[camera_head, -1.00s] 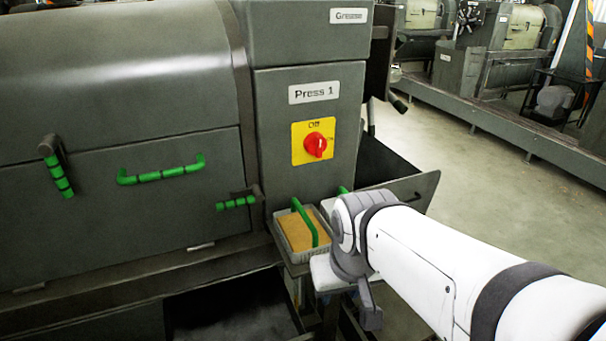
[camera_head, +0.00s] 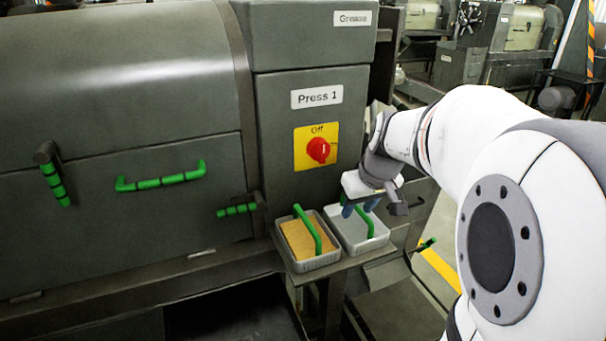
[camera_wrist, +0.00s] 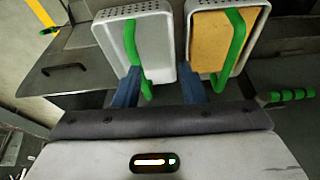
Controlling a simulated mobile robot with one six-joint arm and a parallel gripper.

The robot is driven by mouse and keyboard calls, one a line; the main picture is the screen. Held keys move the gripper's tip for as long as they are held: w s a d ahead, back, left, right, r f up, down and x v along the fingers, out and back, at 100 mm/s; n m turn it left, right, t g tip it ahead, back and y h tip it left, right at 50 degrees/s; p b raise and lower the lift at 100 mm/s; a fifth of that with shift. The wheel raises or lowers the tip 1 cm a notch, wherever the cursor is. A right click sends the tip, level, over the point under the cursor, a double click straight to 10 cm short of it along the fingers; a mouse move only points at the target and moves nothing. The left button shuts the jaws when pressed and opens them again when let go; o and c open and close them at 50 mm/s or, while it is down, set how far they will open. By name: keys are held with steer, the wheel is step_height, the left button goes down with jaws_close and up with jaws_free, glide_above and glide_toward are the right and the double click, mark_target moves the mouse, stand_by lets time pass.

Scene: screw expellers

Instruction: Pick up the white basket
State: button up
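The white basket (camera_head: 374,243) is a pale perforated tray with a green arched handle. It looks empty and sits on the right of a small shelf below the Press 1 panel; it also shows in the wrist view (camera_wrist: 163,42). My gripper (camera_head: 359,208) is over the back of this basket, its blue fingers pointing down. In the wrist view the fingers (camera_wrist: 159,78) are apart, with the lower end of the green handle (camera_wrist: 130,45) between them, nearer the left finger. The gripper is open and holds nothing. Whether a finger touches the handle I cannot tell.
A second pale basket (camera_head: 318,263) with tan contents and a green handle stands close on the left. The press panel with a red switch (camera_head: 318,150) rises behind. A green-handled lever (camera_head: 238,210) juts out to the left of the baskets.

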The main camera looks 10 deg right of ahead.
mark_target(358, 207)
steer(key=shift+n+t, duration=0.3)
steer(key=w+f, duration=0.2)
steer(key=w+d+f+p, duration=0.1)
steer(key=w+f, duration=0.1)
steer(key=w+d+f, duration=0.1)
steer(key=w+f, duration=0.1)
steer(key=f, duration=0.1)
steer(key=shift+w, duration=0.3)
steer(key=shift+f+b, duration=0.25)
steer(key=shift+b, duration=0.05)
steer(key=shift+c, duration=0.5)
jaws_close()
stand_by(0.3)
